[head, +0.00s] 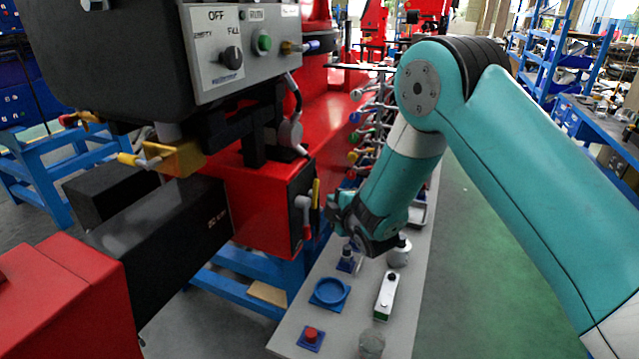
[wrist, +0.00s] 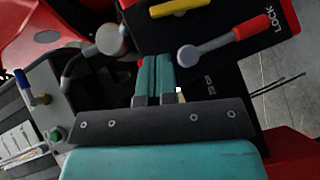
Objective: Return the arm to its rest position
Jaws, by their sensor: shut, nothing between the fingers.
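My teal arm comes in from the right in the head view, bent at the elbow, with its forearm hanging down over the grey bench top (head: 345,316). My gripper (head: 334,208) is at the left of the wrist, close to the red crane stand. In the wrist view my gripper (wrist: 154,62) shows its two teal fingers side by side, shut and empty. Beyond the fingertips is a dark panel marked LOCK with a grey lever (wrist: 215,50) with a red end, and a yellow bar (wrist: 182,8). I cannot tell the exact gap to them.
The bench holds a blue ring dish (head: 330,293), a red button (head: 310,335), a white-and-green box (head: 386,296) and a clear jar (head: 371,345). A control box (head: 240,55) and a black beam (head: 165,240) stand left. Green floor (head: 480,270) is open at right.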

